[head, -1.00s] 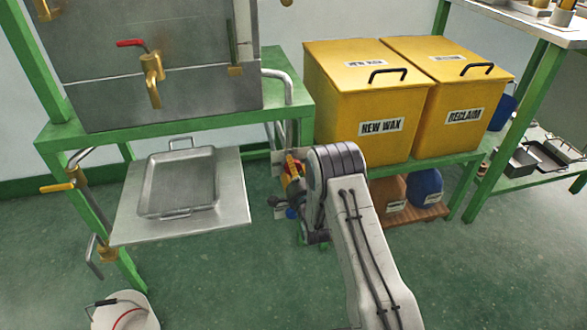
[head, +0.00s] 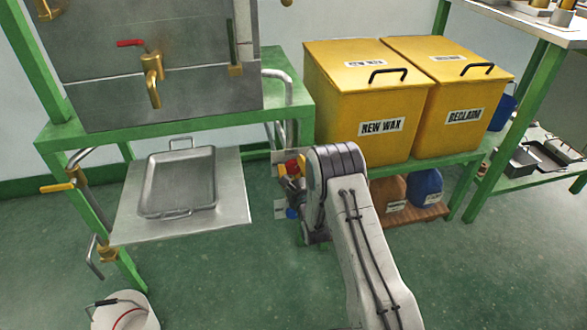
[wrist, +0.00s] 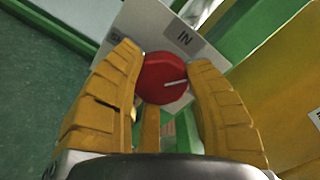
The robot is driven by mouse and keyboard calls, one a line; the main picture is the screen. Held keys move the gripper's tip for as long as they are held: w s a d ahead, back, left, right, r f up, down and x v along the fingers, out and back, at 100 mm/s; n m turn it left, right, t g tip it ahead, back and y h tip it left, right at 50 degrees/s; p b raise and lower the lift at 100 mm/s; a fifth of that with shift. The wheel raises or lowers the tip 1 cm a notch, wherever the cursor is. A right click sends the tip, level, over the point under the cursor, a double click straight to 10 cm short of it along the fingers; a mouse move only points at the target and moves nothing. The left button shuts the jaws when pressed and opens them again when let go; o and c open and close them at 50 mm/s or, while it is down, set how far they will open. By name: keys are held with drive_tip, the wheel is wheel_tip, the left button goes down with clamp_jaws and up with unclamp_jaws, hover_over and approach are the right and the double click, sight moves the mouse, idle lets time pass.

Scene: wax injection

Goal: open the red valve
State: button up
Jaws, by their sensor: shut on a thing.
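The red valve is a round red knob (wrist: 165,79) with a white line that points right in the wrist view. It sits in front of a white plate (wrist: 150,22) marked "IN". My gripper (wrist: 163,72) has its yellow fingers on both sides of the knob and is shut on it. In the head view the red knob (head: 292,166) shows small beside my gripper (head: 289,178), left of my arm. My arm and gripper hide part of the plate there.
A blue knob (head: 292,212) is just below my gripper. A metal shelf with a tray (head: 180,180) is to the left, under a tank with a red-handled tap (head: 131,43). Yellow bins (head: 355,110) stand behind on the right.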

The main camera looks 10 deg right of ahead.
drive_tip(key=m, duration=0.4)
drive_tip(key=shift+r, duration=0.15)
drive_tip(key=shift+m, duration=2.5)
drive_tip(key=o, duration=1.2)
drive_tip(key=s, duration=1.2)
